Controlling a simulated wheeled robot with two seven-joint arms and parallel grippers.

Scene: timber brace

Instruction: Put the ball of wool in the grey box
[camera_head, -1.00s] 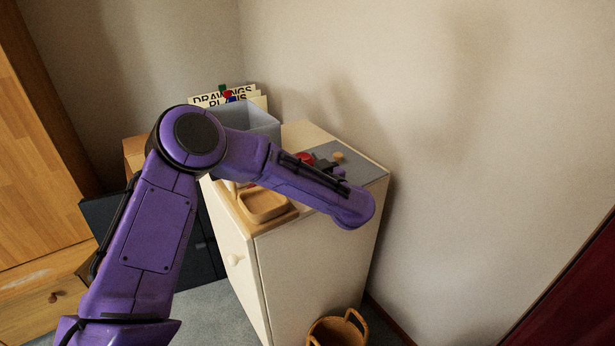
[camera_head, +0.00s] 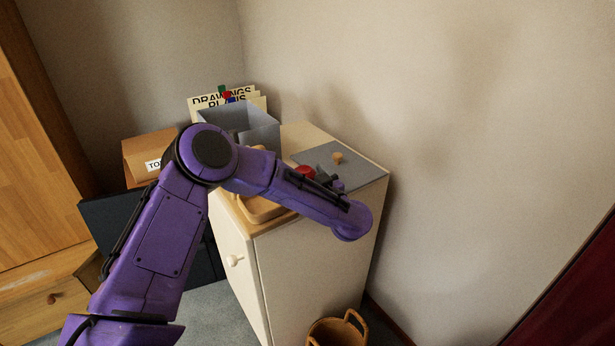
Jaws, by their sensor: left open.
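The grey box (camera_head: 262,136) stands open at the back of the cream cabinet; my arm hides its lower front. A round red thing (camera_head: 304,171), possibly the ball of wool, shows on the cabinet top just behind my left forearm, which hides part of it. My left gripper (camera_head: 324,175) is open, its dark fingers partly hidden by the wrist. It is close to the right of the red thing; I cannot tell whether they touch. My right gripper is not in view.
A grey mat (camera_head: 363,172) with a small tan knob-like piece (camera_head: 337,157) covers the cabinet's right part. A wooden tray (camera_head: 262,211) sits in front. Signs reading drawings and plans (camera_head: 207,100) stand behind the box. A cardboard box (camera_head: 150,147) is left, a wicker basket (camera_head: 335,331) below.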

